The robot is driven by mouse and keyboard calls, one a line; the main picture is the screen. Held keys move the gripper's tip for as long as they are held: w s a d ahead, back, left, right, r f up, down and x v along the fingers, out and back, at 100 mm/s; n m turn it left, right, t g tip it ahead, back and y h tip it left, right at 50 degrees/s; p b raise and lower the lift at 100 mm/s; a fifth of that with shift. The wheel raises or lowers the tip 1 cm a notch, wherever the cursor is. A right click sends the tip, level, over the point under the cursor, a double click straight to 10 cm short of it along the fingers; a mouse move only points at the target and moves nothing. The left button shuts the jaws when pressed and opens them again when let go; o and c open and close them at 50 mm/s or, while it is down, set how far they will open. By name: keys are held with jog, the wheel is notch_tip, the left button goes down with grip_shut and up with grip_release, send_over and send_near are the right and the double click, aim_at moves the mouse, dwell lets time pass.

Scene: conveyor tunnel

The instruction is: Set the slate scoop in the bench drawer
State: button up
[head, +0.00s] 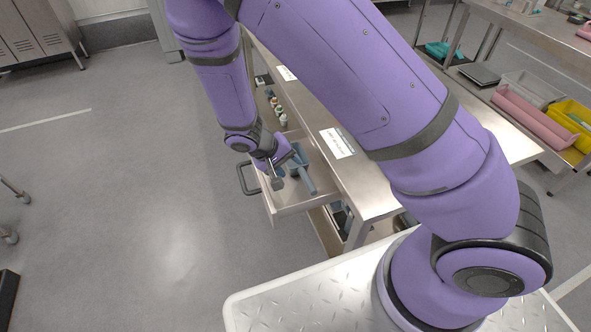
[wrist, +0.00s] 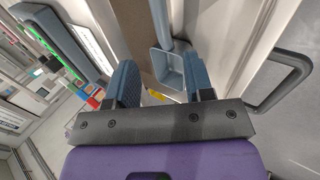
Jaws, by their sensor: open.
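The slate scoop (head: 307,181) lies in the open bench drawer (head: 290,209), its blue-grey body partly covered by my gripper in the head view. In the wrist view the scoop (wrist: 170,68) shows beyond and between my fingers, its handle running up toward the top edge. My gripper (head: 279,174) is over the drawer, close to the scoop. Its two fingers (wrist: 161,84) are spread apart with nothing held between them. Whether a finger touches the scoop, I cannot tell. The drawer is pulled out, with a dark bar handle (wrist: 283,82) on its front.
The steel bench (head: 375,203) runs beside the drawer, with a white label card (head: 337,143) on top. Several small bottles (head: 278,109) stand farther back along the drawer side. A shelf at the right holds a pink bin (head: 535,121) and yellow bin (head: 572,118).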

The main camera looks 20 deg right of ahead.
jog(key=s+d+r+y, duration=0.1)
jog(key=d+r+y, duration=0.1)
jog(key=r, duration=0.7)
jog(key=s+d+r+m+y, duration=0.1)
jog(key=s+d+r, duration=0.15)
jog(key=r, duration=0.65)
jog(key=s+d+r+y, duration=0.1)
jog(key=d+r+y, duration=0.15)
jog(key=r, duration=0.65)
jog(key=s+d+r+t, duration=0.2)
jog(key=s+d+r, duration=0.1)
jog(key=s+r, duration=0.3)
jog(key=s+d+r+t+y, duration=0.1)
jog(key=s+d+r+t, duration=0.1)
jog(key=s+r, duration=0.5)
jog(key=s+d, duration=0.1)
jog(key=s, duration=0.2)
jog(key=shift+s+r+t, duration=0.15)
jog(key=shift+t, duration=0.25)
